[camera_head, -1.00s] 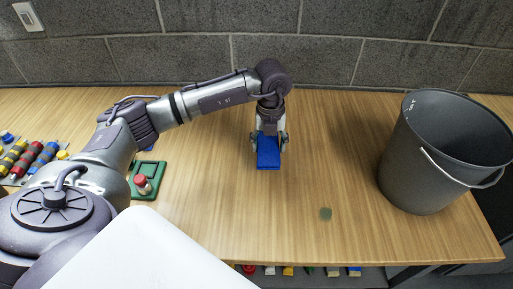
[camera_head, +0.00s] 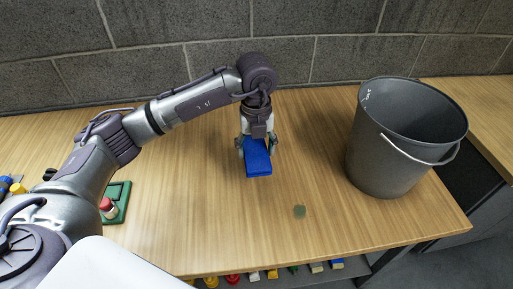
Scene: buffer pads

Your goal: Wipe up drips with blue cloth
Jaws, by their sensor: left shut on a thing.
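My left gripper (camera_head: 256,145) is shut on a blue cloth (camera_head: 257,164), which looks like a flat folded pad. The cloth is at or just above the wooden table (camera_head: 190,215), near its middle; I cannot tell if it touches. A small dark greenish drip (camera_head: 299,211) lies on the table in front of the cloth and to its right, apart from it. My right gripper is not in view.
A large grey bucket (camera_head: 385,175) with a wire handle stands on the right part of the table. A green tray (camera_head: 118,205) with a red-topped item is at the left. Several coloured items sit on a shelf below the front edge.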

